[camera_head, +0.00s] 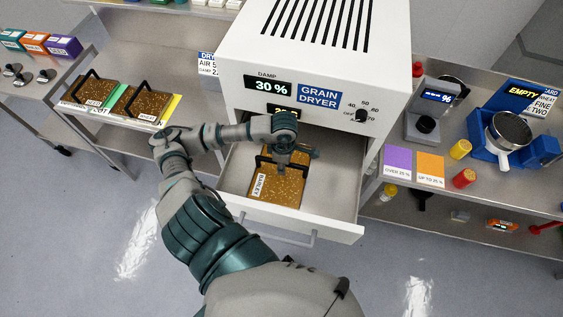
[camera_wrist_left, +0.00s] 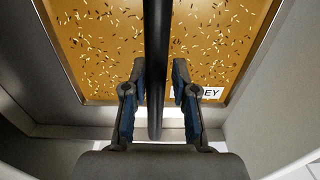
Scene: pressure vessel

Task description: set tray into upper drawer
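The tray labelled BARLEY (camera_head: 277,190), filled with brown grain and fitted with a black handle, is inside the pulled-out drawer (camera_head: 335,215) of the white grain dryer. In the left wrist view the tray (camera_wrist_left: 225,45) appears flat between the drawer's walls. My left gripper (camera_head: 284,160) reaches down over the tray at its handle. In the left wrist view my left gripper (camera_wrist_left: 158,75) has one finger on each side of the handle (camera_wrist_left: 157,50), with a narrow gap showing on the right. The fingers look open around it. My right gripper is out of view.
The dryer body (camera_head: 310,60) rises directly behind the drawer. Two more grain trays (camera_head: 140,103) stand on the left table. The right table holds purple and orange cards (camera_head: 397,165), a meter (camera_head: 432,115) and a blue stand with a metal cup (camera_head: 508,132). Floor is clear in front.

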